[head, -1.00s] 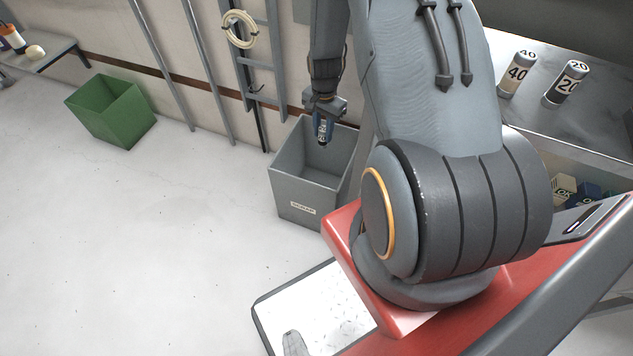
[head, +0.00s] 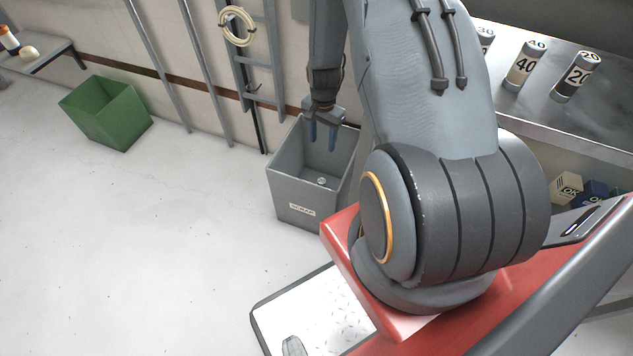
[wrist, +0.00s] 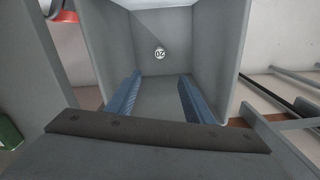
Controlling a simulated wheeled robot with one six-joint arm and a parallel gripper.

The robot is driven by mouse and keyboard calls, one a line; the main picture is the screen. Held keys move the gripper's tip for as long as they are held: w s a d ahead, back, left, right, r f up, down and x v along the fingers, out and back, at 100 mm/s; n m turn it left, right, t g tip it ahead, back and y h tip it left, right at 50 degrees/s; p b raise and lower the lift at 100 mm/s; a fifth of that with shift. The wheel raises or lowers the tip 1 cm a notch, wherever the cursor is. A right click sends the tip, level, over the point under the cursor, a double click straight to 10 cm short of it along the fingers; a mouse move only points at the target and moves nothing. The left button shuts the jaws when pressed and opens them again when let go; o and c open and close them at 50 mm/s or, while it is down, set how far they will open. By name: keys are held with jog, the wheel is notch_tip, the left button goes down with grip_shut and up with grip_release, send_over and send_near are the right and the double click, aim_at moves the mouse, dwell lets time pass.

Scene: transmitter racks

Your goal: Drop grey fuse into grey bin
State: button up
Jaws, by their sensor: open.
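The grey bin (head: 302,207) stands on the floor with a label on its front. The grey fuse (head: 321,181) is inside the bin, seen as a small round end. In the wrist view the fuse (wrist: 160,53) shows end-on with dark marks, apart from my fingers. My gripper (head: 321,143) is open and empty over the bin's mouth, pointing down. In the wrist view its two blue fingers (wrist: 159,97) are spread apart above the bin's interior. The fuse's lower part cannot be made out.
A green bin (head: 106,112) stands farther left on the floor. Fuses marked 40 (head: 525,65) and 20 (head: 576,77) stand on the bench at right, with a third partly hidden. A ladder (head: 262,60) leans behind the grey bin. Floor at left is clear.

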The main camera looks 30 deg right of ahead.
notch_tip(320, 180, up, 8)
jog(key=shift+p, duration=0.45)
jog(key=shift+f, duration=0.1)
